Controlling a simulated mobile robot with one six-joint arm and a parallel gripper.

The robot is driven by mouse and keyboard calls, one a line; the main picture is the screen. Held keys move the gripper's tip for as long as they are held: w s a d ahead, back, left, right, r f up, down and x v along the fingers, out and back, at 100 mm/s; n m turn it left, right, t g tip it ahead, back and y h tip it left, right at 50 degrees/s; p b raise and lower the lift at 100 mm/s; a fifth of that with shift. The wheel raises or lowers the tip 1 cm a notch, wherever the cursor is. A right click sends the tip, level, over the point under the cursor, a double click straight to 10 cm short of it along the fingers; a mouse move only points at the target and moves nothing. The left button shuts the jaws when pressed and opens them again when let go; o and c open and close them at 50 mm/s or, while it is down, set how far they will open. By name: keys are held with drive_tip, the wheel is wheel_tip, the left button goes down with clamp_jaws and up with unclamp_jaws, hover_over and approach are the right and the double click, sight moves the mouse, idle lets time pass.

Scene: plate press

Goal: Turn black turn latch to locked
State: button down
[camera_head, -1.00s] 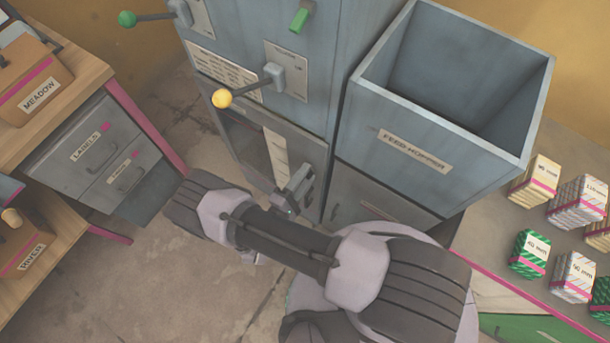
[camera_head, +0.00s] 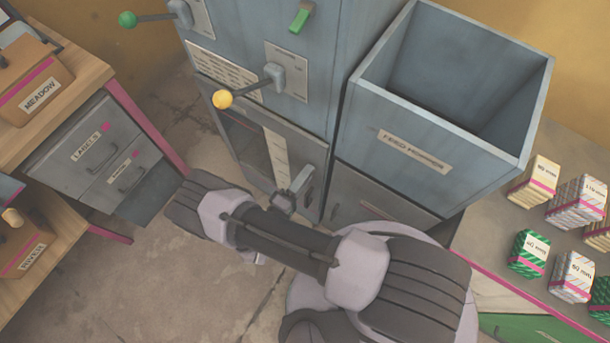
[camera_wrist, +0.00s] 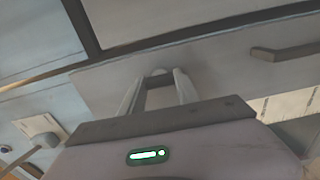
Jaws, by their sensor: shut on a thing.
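My gripper (camera_head: 287,199) is at the lower front of the grey press, against its lower door (camera_head: 250,150). In the wrist view its two pale fingers (camera_wrist: 158,82) reach to the door face and are shut on a small part between their tips, the turn latch (camera_wrist: 160,77). Little of the latch shows; the fingers cover most of it, and its exact angle cannot be told. In the head view my gripper and wrist hide it. A bar handle (camera_wrist: 285,51) stands on the door to the right of the fingers in the wrist view, apart from them.
A yellow-knobbed lever (camera_head: 222,99) juts out above the door. A green-knobbed lever (camera_head: 128,19) and green switch (camera_head: 300,18) are higher. The feed hopper (camera_head: 440,150) stands close on the right. A wooden desk (camera_head: 80,85) is at left, with open floor between.

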drive_tip(key=c, duration=0.9)
unclamp_jaws()
drive_tip(key=shift+a, duration=0.1)
drive_tip(key=p+v, duration=0.1)
drive_tip(key=v, duration=1.6)
drive_tip(key=shift+s+a+p, duration=0.1)
drive_tip(key=shift+s+p, duration=0.1)
drive_tip(key=shift+p, duration=0.15)
